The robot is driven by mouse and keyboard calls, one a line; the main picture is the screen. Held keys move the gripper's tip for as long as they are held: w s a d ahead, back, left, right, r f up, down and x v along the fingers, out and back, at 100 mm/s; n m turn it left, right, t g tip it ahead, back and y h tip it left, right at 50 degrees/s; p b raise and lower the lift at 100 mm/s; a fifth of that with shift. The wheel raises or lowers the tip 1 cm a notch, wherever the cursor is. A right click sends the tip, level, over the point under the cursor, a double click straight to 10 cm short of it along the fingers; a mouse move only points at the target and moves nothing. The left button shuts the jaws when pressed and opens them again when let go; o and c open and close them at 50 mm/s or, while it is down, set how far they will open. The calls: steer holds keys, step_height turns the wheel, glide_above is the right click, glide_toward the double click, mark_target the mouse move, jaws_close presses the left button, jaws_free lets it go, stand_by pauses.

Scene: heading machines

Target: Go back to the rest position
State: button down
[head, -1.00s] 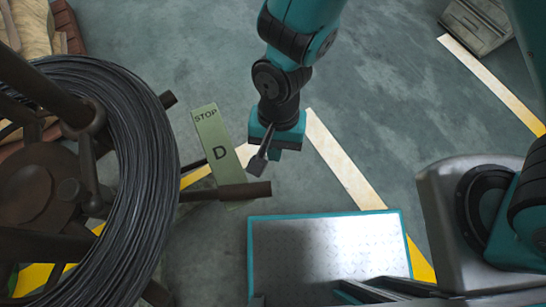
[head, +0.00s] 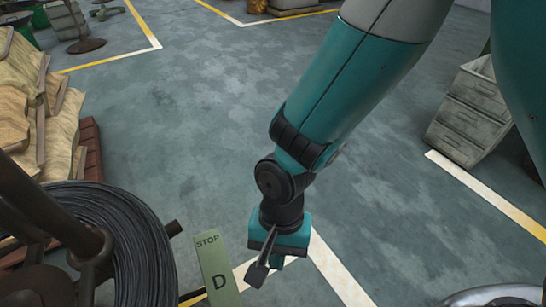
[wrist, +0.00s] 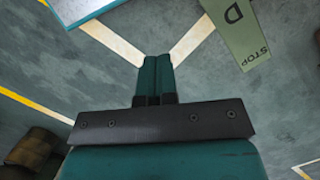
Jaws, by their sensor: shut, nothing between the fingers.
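My gripper (head: 263,270) hangs at the end of my teal arm, low in the middle of the head view, with the floor behind it. In the wrist view my gripper (wrist: 154,62) shows its two teal fingers side by side, touching, with nothing between them. A green panel marked STOP and D (head: 217,270) is just left of my gripper in the head view. The panel also shows at the upper right of the wrist view (wrist: 236,28), apart from the fingers.
A large wire coil on a reel (head: 135,235) stands at lower left, with stacked sacks (head: 25,105) behind it. A grey drawer cabinet (head: 470,115) stands at right. Yellow and white lines mark the floor. Open floor (head: 190,120) lies beyond my arm.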

steer(key=d+r+n+t+y, duration=0.1)
steer(key=d+r+n, duration=0.25)
steer(key=r, duration=0.35)
steer(key=s+d+r+n+t+y, duration=0.1)
steer(key=d+r+n, duration=0.1)
steer(key=d+r, duration=0.45)
steer(key=d+r+n+t+y, duration=0.1)
steer(key=d+r+n, duration=0.2)
steer(key=r, duration=0.6)
step_height(320, 180, up, 23)
steer(key=p, duration=2.3)
steer(key=shift+s+d+n, duration=0.2)
steer(key=shift+s+n, duration=0.15)
steer(key=shift+s, duration=0.05)
